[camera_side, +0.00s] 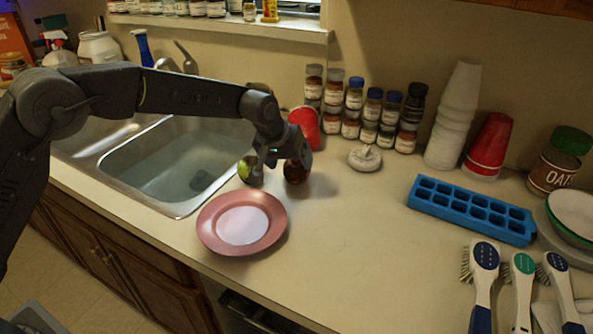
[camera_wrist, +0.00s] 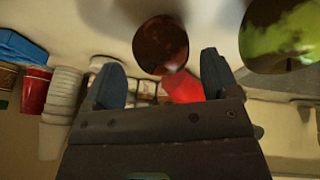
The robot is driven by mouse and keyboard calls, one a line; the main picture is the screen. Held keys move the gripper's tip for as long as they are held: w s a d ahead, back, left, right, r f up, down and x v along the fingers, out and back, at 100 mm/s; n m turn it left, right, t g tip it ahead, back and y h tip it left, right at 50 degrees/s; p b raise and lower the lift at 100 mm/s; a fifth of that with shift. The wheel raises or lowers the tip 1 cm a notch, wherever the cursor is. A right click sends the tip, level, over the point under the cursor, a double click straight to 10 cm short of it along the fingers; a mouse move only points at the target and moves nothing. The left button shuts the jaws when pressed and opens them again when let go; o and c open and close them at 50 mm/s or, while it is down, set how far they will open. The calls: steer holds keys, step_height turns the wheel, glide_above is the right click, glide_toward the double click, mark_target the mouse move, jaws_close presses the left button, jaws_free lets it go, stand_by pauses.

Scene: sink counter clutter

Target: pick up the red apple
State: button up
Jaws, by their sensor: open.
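The red apple (camera_side: 296,172) sits on the counter behind the pink plate, dark red and partly covered by my gripper in the side view. In the wrist view the red apple (camera_wrist: 160,45) lies ahead of the gap between my fingertips. My gripper (camera_side: 277,165) is open, low over the counter, with nothing held. Its two fingers also show in the wrist view (camera_wrist: 162,72), one on each side of the gap. Whether a finger touches the apple cannot be told.
The pink plate (camera_side: 211,226) is in front. A red cup (camera_side: 305,122) and spice jars (camera_side: 352,128) stand behind. The sink (camera_side: 115,163) is left; a blue ice tray (camera_side: 470,211) is right.

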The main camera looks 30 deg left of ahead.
mark_target(293, 164)
steer(key=x, duration=0.5)
steer(key=shift+w+r, duration=0.1)
steer(key=shift+w, duration=0.05)
steer(key=shift+c, duration=0.4)
steer(key=c, duration=0.7)
steer(key=shift+o, duration=0.2)
steer(key=shift+r, duration=0.15)
step_height(293, 164, up, 4)
steer(key=shift+f, duration=0.1)
steer(key=s+a+r, duration=0.1)
steer(key=a+r, duration=0.1)
steer(key=a, duration=0.1)
steer(key=s+a+r, duration=0.1)
steer(key=a+r, duration=0.1)
steer(key=a, duration=0.2)
steer(key=a+r, duration=0.3)
steer(key=a, duration=0.1)
steer(key=shift+s+a, duration=0.2)
steer(key=shift+s, duration=0.2)
